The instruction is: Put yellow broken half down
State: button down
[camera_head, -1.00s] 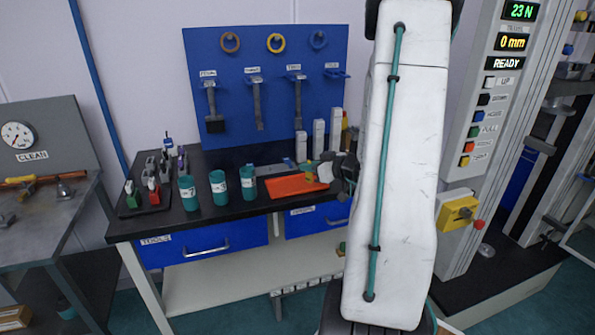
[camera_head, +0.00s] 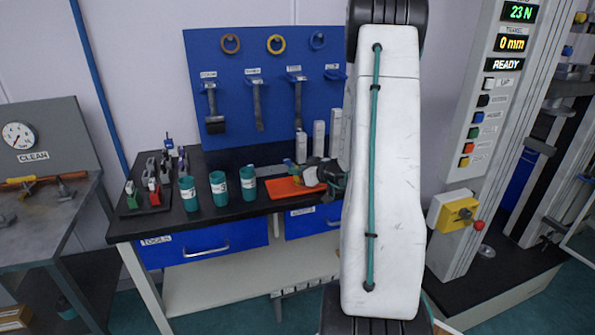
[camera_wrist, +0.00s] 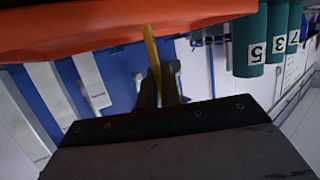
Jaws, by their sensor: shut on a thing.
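The yellow broken half (camera_wrist: 151,48) shows as a thin strip in the wrist view. My gripper (camera_wrist: 158,82) is shut on it, and its far end reaches the edge of the orange tray (camera_wrist: 60,30). I cannot tell whether it touches the tray. In the head view my gripper (camera_head: 311,174) is at the right part of the orange tray (camera_head: 283,188), low over it. The yellow half cannot be made out clearly there, and my arm hides part of the bench.
Several teal cups, such as this cup (camera_head: 248,184), stand left of the tray on the black bench (camera_head: 225,210). A dark rack of tools (camera_head: 145,205) is further left. White upright blocks (camera_head: 318,142) stand behind the tray, before the blue tool board (camera_head: 265,60).

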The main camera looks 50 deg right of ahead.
jog(key=c, duration=1.6)
grip_release()
jog(key=shift+f, duration=0.1)
